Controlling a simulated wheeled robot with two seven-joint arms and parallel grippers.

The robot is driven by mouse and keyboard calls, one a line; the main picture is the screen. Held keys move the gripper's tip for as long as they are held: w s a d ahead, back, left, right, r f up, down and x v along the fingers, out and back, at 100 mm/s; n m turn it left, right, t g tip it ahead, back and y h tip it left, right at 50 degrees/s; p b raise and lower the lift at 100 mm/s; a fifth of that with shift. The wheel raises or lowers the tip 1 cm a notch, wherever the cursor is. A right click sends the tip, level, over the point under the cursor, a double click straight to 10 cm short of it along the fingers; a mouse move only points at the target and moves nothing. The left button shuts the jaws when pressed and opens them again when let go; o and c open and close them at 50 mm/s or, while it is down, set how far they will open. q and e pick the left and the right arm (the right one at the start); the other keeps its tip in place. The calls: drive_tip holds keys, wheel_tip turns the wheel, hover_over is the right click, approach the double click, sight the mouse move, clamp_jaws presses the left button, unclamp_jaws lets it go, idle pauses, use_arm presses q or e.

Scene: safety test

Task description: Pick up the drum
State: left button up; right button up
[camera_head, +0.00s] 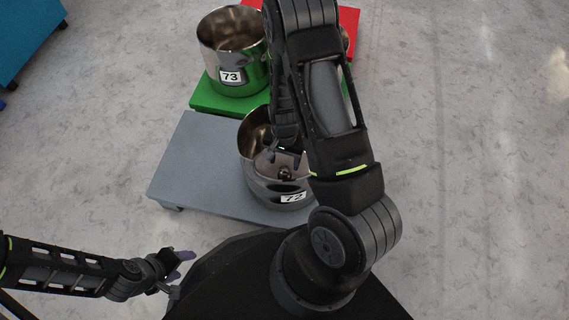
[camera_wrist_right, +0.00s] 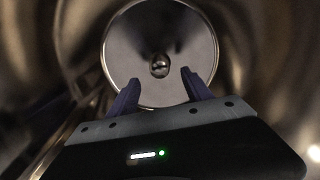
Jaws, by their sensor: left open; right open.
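A shiny metal drum marked 72 (camera_head: 279,196) stands upright on a grey platform (camera_head: 185,170), partly hidden by my right arm. A round disc with a small knob shows inside it; the right wrist view shows this disc (camera_wrist_right: 135,40) and knob (camera_wrist_right: 160,66) within curved metal walls. My right gripper (camera_head: 285,157) is open, pointing down at the drum's mouth. In the right wrist view, its two purple fingertips (camera_wrist_right: 161,75) are apart, either side of the knob; contact cannot be told. My left gripper (camera_head: 181,266) is open and empty, low at the left, away from the drum.
Another metal drum, marked 73 (camera_head: 236,50), stands on a green platform (camera_head: 217,101) behind. A red platform (camera_head: 349,17) lies further back, with another metal container mostly hidden by my right arm. A blue object (camera_head: 22,35) is at the upper left. The floor at right is clear.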

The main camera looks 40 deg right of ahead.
sight(284, 170)
drive_tip(key=shift+f+b, duration=0.7)
drive_tip(key=shift+f, duration=0.7)
drive_tip(key=shift+r, duration=0.1)
wheel_tip(284, 170, down, 5)
drive_tip(key=b, duration=0.3)
drive_tip(key=shift+s+a, duration=0.1)
drive_tip(key=shift+s, duration=0.05)
drive_tip(key=shift+c, duration=0.6)
clamp_jaws()
